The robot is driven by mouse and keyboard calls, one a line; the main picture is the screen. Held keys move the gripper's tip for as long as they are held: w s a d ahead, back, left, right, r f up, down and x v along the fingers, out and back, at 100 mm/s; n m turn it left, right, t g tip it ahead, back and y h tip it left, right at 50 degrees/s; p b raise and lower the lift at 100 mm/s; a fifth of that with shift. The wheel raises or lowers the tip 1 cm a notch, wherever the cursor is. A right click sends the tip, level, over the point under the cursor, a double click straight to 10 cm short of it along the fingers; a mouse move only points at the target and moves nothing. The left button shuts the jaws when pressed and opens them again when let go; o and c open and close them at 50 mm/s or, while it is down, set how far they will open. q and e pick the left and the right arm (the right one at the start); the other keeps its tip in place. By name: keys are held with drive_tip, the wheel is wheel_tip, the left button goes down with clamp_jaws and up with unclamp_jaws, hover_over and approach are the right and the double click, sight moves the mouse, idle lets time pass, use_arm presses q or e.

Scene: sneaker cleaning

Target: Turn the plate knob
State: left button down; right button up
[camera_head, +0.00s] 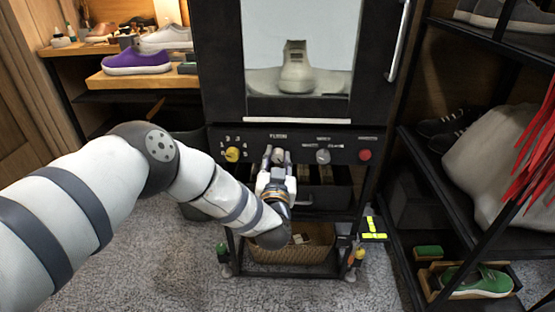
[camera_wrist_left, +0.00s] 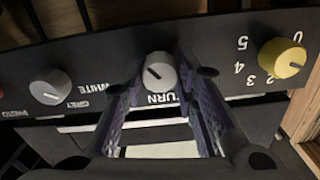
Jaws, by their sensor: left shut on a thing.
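The plate knob (camera_wrist_left: 159,72) is a light grey dial with a dark pointer line, on a black panel, with lettering that seems to read TURN beside it. My left gripper (camera_head: 277,163) reaches up to the panel from below. In the left wrist view its two purple-padded fingers (camera_wrist_left: 169,88) stand on either side of the knob and are shut on it. In the head view the fingers partly cover the knob. Above, a pale shoe (camera_head: 297,77) stands on a light round plate (camera_head: 336,83) inside the lit cabinet. My right gripper is not in view.
A yellow numbered knob (camera_head: 232,154) sits left of the plate knob on the panel (camera_head: 303,140). A grey knob (camera_head: 323,156) and a red button (camera_head: 365,155) sit to its right. A wicker basket (camera_head: 318,244) lies below. Shoe shelves stand on both sides.

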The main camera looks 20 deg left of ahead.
use_arm(q)
drive_tip(key=n, duration=0.9)
drive_tip(key=shift+n, duration=0.3)
drive_tip(key=n, duration=0.4)
drive_tip(key=shift+f+n+b, duration=0.1)
drive_tip(key=shift+n+b, duration=0.2)
drive_tip(key=n+b, duration=0.1)
drive_tip(key=n, duration=0.3)
drive_tip(key=shift+n, duration=0.3)
drive_tip(key=n+b, duration=0.1)
drive_tip(key=n, duration=0.3)
drive_tip(key=shift+f, duration=0.15)
drive_tip(key=n+b, duration=0.2)
drive_tip(key=n, duration=0.2)
drive_tip(key=n+b, duration=0.2)
drive_tip(key=n, duration=0.3)
drive_tip(key=shift+b, duration=0.35)
drive_tip(key=shift+n+b, duration=0.8)
drive_tip(key=shift+n, duration=0.8)
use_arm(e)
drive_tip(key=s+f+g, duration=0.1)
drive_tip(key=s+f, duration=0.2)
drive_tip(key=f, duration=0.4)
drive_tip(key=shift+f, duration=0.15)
use_arm(q)
drive_tip(key=shift+n, duration=0.3)
